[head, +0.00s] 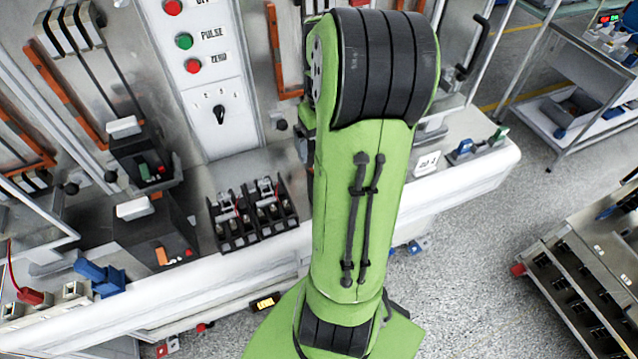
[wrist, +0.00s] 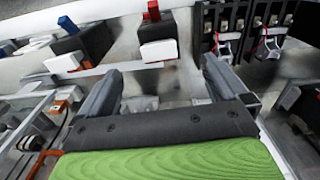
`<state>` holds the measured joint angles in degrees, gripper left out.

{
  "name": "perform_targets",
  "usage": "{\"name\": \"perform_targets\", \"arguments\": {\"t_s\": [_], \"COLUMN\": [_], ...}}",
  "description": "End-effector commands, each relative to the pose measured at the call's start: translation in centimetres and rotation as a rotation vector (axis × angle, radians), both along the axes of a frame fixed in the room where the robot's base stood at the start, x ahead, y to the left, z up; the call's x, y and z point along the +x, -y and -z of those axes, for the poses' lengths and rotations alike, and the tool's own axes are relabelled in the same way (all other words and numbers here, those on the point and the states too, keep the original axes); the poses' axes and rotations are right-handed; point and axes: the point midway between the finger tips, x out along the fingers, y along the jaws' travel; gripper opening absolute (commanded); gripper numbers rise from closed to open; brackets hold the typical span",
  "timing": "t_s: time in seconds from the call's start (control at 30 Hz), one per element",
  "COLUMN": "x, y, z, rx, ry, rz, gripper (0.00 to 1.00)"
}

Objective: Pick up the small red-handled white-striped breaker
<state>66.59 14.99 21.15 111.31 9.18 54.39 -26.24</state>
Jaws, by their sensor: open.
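In the wrist view, a small black breaker with a red handle (wrist: 152,12) and a white stripe (wrist: 158,50) stands at the top centre. It lies just beyond my fingertips, roughly in line with the gap between them. My gripper (wrist: 162,70) is open, with nothing between its fingers. A similar black breaker with a blue handle (wrist: 67,25) and a white stripe stands to its left. In the head view my arm covers the gripper, and I cannot pick out the red-handled striped breaker there with certainty.
Black boxes (head: 150,235) line the bench (head: 200,285). A cart (head: 590,270) stands at right, with open floor between.

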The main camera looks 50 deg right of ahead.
Motion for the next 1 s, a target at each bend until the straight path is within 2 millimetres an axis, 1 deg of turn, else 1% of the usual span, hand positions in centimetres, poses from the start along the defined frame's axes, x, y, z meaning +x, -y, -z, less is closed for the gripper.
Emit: {"name": "perform_targets", "arguments": {"t_s": [0.03,0.13,0.2,0.37,0.53,0.63,0.83,1.0], "x": [-0.1,0.0,0.0,-0.1,-0.2,-0.2,-0.2,-0.2], "y": [-0.1,-0.1,-0.1,0.0,0.0,0.1,0.1,0.1], "z": [1.6,4.0,5.1,6.9,10.1,11.0,11.0,11.0], "rx": [0.006,0.004,0.003,0.004,0.004,0.000,-0.002,-0.001], "ry": [-0.003,-0.002,-0.002,-0.001,0.000,0.000,0.001,0.000], "rz": [0.000,-0.002,-0.001,0.000,-0.001,-0.001,-0.001,-0.001], "gripper": [1.00,1.00,1.00,1.00,1.00,1.00,1.00,0.74]}}
